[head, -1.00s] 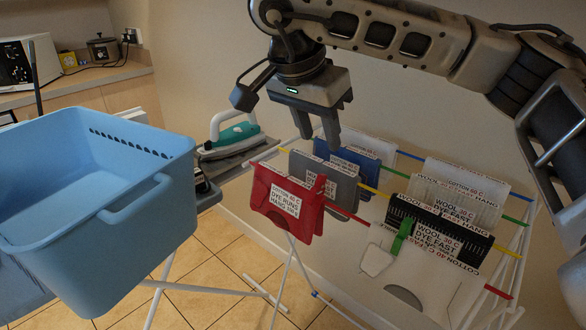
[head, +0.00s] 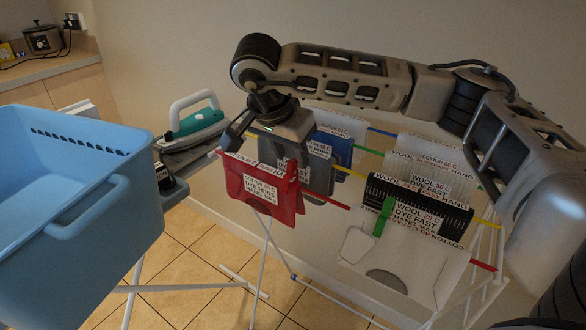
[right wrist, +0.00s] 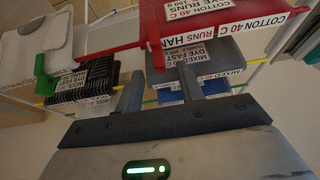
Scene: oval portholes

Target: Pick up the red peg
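The red peg (head: 293,172) is clipped upright on the top edge of a red cloth (head: 252,197), which hangs over a red rail on the drying rack. The peg also shows in the right wrist view (right wrist: 156,52), hanging from the red cloth. My right gripper (head: 285,148) is above and just behind the red cloth, over a grey cloth (head: 318,172). In the right wrist view its two fingers (right wrist: 160,82) are apart with nothing held between them. The peg is beyond the fingertips. In the head view the fingers are partly hard to make out against the grey cloth. My left gripper is not in view.
A black cloth (head: 408,203) with a green peg (head: 384,216) hangs to the right, above a white cloth (head: 410,262). Blue and pale cloths hang behind. A blue basket (head: 110,245) stands at the left, with an iron (head: 195,122) behind it.

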